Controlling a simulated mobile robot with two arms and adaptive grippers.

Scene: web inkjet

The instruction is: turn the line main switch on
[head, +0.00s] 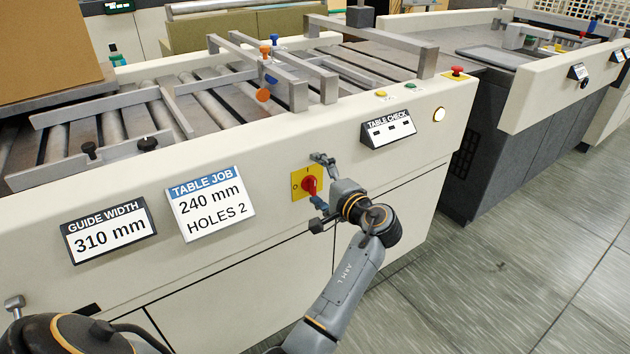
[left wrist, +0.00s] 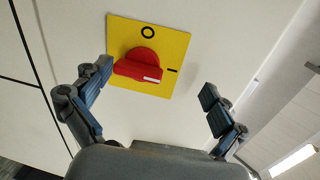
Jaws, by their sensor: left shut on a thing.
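The line main switch is a red rotary handle (head: 309,186) on a yellow plate (head: 297,191) on the machine's pale front. In the left wrist view the red handle (left wrist: 138,68) lies across the yellow plate (left wrist: 181,51), its white-marked end pointing toward the I mark; the O mark is off to its side. My left gripper (head: 319,191) is at the switch, its fingers on either side of the handle. My right gripper is out of view.
A "TABLE JOB" sign (head: 210,203) and a "GUIDE WIDTH" sign (head: 108,230) are left of the switch. A "TABLE CHECK" panel (head: 388,128), a lit round lamp (head: 438,115) and a red button (head: 457,71) are to the right. Open grey floor (head: 500,265) lies at right.

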